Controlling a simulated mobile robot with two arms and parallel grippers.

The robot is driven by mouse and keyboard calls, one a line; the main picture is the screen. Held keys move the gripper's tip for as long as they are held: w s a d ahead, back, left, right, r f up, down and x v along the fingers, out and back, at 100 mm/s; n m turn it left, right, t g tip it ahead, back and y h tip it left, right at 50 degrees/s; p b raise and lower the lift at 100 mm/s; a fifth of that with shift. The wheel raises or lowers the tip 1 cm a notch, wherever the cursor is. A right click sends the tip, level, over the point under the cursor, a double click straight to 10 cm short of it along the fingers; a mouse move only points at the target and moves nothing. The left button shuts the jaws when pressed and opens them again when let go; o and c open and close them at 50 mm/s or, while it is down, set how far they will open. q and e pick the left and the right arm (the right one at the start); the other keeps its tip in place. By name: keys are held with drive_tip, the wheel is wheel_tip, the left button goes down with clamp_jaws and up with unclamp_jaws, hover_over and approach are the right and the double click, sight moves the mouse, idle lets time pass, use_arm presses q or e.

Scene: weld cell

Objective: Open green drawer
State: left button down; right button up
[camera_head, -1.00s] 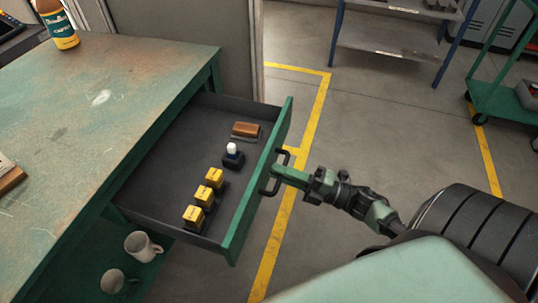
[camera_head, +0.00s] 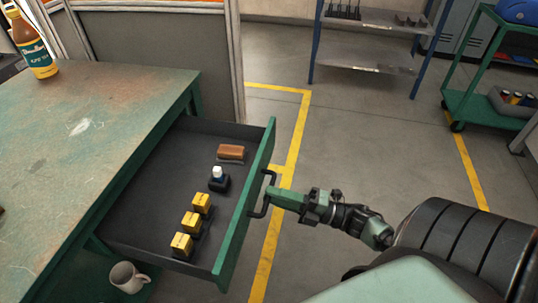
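The green drawer (camera_head: 247,200) stands pulled out from under the worn green workbench (camera_head: 95,110). Its dark tray holds several yellow blocks (camera_head: 192,221), a small white-capped item (camera_head: 218,177) and a brown block (camera_head: 231,152). A dark bar handle (camera_head: 258,213) is on the drawer's front. My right gripper (camera_head: 271,195) is at this handle, its fingers reaching to the bar from the right. They look closed around it, though the fingertips are small and partly hidden. My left gripper is not in view.
A bottle (camera_head: 33,47) stands on the bench's far left corner. A mug (camera_head: 127,277) sits on the green shelf below. A blue-framed rack (camera_head: 370,62) and a green cart (camera_head: 480,105) stand farther back. Open floor with yellow lines lies right of the drawer.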

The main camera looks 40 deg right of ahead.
drive_tip(key=v, duration=0.6)
idle(0.3)
